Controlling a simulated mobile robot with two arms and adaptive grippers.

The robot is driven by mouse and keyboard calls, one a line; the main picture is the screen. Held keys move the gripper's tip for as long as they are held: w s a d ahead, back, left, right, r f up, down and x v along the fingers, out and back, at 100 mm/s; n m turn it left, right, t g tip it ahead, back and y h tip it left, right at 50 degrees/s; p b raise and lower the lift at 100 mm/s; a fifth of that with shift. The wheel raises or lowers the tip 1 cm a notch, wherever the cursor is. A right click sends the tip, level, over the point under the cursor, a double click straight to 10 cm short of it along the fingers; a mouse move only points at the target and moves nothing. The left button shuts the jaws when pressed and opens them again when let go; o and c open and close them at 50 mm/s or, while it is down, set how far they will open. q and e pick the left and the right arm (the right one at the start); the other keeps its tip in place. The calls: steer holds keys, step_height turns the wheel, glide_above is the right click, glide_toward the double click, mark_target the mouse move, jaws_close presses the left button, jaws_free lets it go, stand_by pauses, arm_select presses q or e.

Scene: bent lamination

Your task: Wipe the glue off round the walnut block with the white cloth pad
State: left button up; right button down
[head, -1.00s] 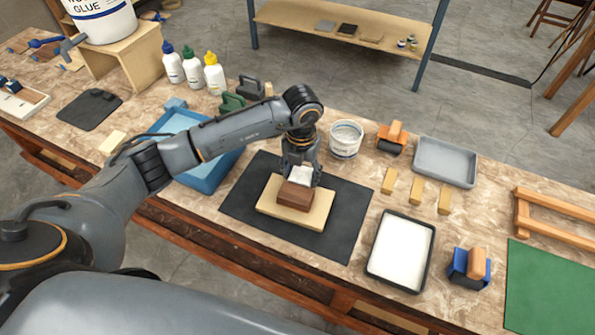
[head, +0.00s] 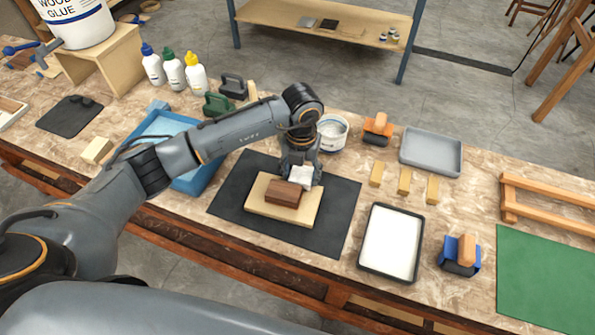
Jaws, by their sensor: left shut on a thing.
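The brown walnut block (head: 283,194) lies on a pale wooden board (head: 260,209), which rests on a dark mat (head: 338,225). My left gripper (head: 301,171) points down just behind the block and is shut on the white cloth pad (head: 302,176). The pad is at the block's back right corner, close to the board. I cannot tell whether it touches the block or the board. The gripper hides part of the board's back edge. Glue round the block is too small to make out. My right gripper is not in view.
A blue tray (head: 190,184) stands left of the mat under my left arm. A white tub (head: 332,134) stands behind the mat. A black-rimmed tray with a white surface (head: 391,241) lies to the right. Several small wooden blocks (head: 404,181) stand beyond it.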

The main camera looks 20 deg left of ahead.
arm_select(q)
steer(key=shift+w+a+r+p, duration=0.1)
steer(key=shift+w+r+p, duration=0.25)
steer(key=shift+r, duration=0.4)
steer(key=shift+w+r+p, duration=0.2)
steer(key=shift+w+r, duration=0.15)
steer(key=shift+r, duration=0.4)
step_height(320, 180, up, 7)
steer(key=p, duration=0.4)
steer(key=s+a+r+n, duration=0.1)
steer(key=s+n, duration=0.4)
steer(key=n, duration=0.7)
steer(key=s+a+r+n, duration=0.1)
steer(key=s+r+n, duration=0.3)
steer(key=n, duration=0.7)
steer(key=s+a+r+n, duration=0.2)
steer(key=s+n, duration=0.3)
steer(key=n, duration=0.7)
steer(key=shift+s+r+n+b, duration=0.3)
steer(key=shift+s+b, duration=0.1)
